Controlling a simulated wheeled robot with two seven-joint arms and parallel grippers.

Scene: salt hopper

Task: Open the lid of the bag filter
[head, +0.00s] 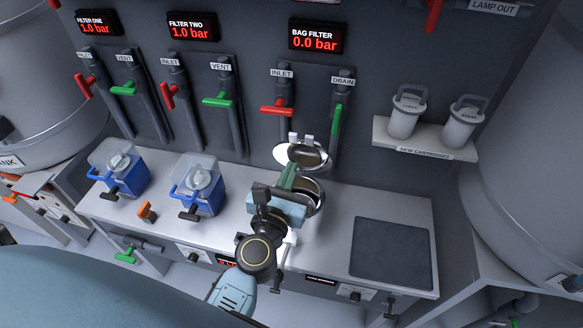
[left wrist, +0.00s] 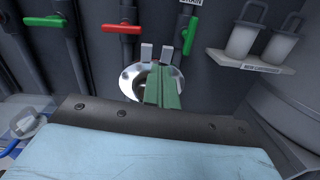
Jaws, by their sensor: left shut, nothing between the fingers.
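The bag filter (head: 319,192) is a round metal vessel on the bench, partly hidden behind my left gripper. Its round shiny lid (head: 318,159) stands raised at the back, tilted up on its hinge, and the mouth below shows partly open. The lid (left wrist: 132,74) is also in the left wrist view, partly behind the fingers. My left gripper (head: 288,174) has green fingers that are shut and empty. They point at the lid's inner side; I cannot tell if they touch it. The fingers (left wrist: 164,88) also show closed together in the left wrist view. My right gripper is not in view.
The bag filter display (head: 315,38) reads 0.0 bar. Behind the vessel are a red inlet handle (head: 276,111) and a green drain handle (head: 337,120). Blue-based filter housings (head: 199,187) stand left. A cartridge shelf (head: 424,146) is at right, above a dark mat (head: 391,254).

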